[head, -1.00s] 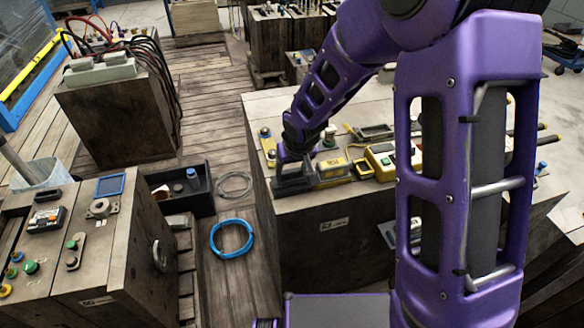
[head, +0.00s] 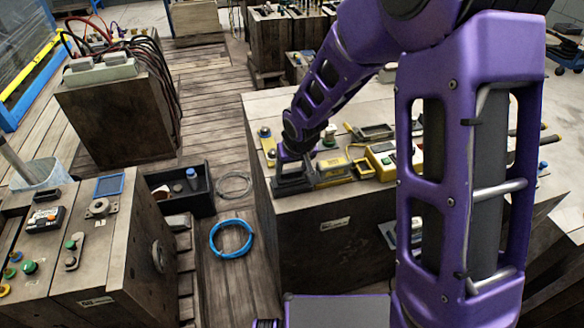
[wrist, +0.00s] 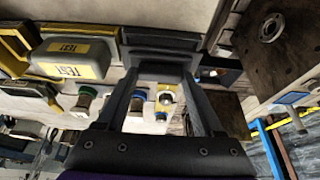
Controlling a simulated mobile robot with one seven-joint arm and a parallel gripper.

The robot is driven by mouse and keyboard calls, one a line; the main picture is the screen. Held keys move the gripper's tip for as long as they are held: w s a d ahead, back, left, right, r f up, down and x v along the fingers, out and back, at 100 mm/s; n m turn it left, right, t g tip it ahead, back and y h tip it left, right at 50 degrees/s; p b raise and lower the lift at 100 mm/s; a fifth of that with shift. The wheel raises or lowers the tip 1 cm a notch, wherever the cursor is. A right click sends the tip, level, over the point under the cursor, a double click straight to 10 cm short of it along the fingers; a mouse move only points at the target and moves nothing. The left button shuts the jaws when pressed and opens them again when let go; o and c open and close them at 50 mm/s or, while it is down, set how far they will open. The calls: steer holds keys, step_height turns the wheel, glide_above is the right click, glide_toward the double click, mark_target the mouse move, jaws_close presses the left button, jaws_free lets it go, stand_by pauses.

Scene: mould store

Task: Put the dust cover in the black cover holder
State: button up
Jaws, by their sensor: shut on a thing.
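My gripper (head: 290,168) is low over the near-left corner of the large wooden block. In the wrist view its dark fingers (wrist: 160,82) are shut on a dark grey piece (wrist: 160,68), which I take to be the dust cover. A dark, low frame, which I take to be the black cover holder (head: 293,187), sits on the block under my gripper. Its dark edge shows just beyond the fingertips in the wrist view (wrist: 160,40). I cannot tell whether the cover is inside the holder or only against it.
A yellow-and-grey box marked TEST (wrist: 72,58) stands close beside my gripper. A yellow frame (head: 363,168) and a dark tray (head: 376,132) lie further right. Small knobs (head: 264,133) stand behind my gripper. A blue cable coil (head: 231,238) lies on the floor.

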steer(key=shift+f, duration=0.75)
stand_by(0.7)
steer(key=o, duration=1.4)
steer(key=shift+r, duration=0.15)
steer(key=shift+r+p, duration=2.8)
steer(key=shift+r, duration=0.8)
